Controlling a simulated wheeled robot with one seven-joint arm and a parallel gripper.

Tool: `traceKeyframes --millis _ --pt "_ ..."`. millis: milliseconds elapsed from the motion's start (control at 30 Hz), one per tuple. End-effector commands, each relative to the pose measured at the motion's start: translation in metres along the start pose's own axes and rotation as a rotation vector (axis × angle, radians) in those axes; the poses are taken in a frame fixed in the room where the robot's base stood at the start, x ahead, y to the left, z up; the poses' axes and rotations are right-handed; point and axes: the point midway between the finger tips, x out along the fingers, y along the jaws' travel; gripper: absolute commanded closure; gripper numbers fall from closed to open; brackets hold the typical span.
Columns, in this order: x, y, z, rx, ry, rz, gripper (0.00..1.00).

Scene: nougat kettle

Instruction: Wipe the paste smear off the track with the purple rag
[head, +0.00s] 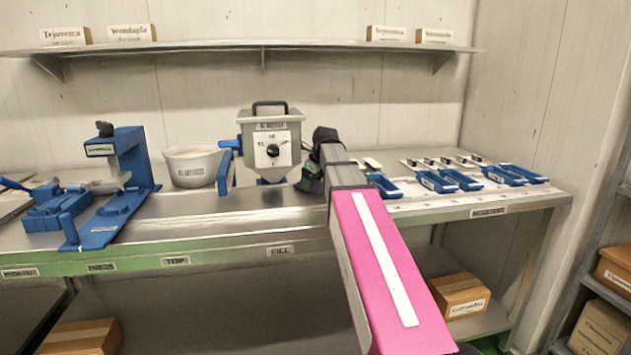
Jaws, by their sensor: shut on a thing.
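My gripper (313,168) is at the counter just right of the kettle, at the end of my pink and grey arm. A small dark purple patch, apparently the purple rag (309,184), shows at its fingertips, low at the counter top. The jaws are shut on it. My wrist and forearm hide much of this spot. The grey kettle (271,140) with a dark knob and handle stands upright to the left of my gripper. I cannot make out the paste smear. I cannot clearly tell the track from the rest of the metal counter.
The steel counter (200,207) holds a blue press (130,165) and a white tub (193,167) at left. Several blue trays (437,182) lie at right. A shelf (200,45) with small boxes runs above. The counter's front strip is mostly clear.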

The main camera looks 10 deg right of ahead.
Motion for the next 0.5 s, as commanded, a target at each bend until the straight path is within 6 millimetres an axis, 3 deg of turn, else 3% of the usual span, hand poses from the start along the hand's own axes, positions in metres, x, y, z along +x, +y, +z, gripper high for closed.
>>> traceKeyframes --millis 33,100,500 --pt "0.004 0.012 0.011 -0.049 -0.007 0.023 0.64" --pt "0.003 0.013 0.011 -0.049 -0.007 0.024 0.64" --pt "-0.003 -0.001 -0.001 -0.047 -0.007 0.023 0.64"
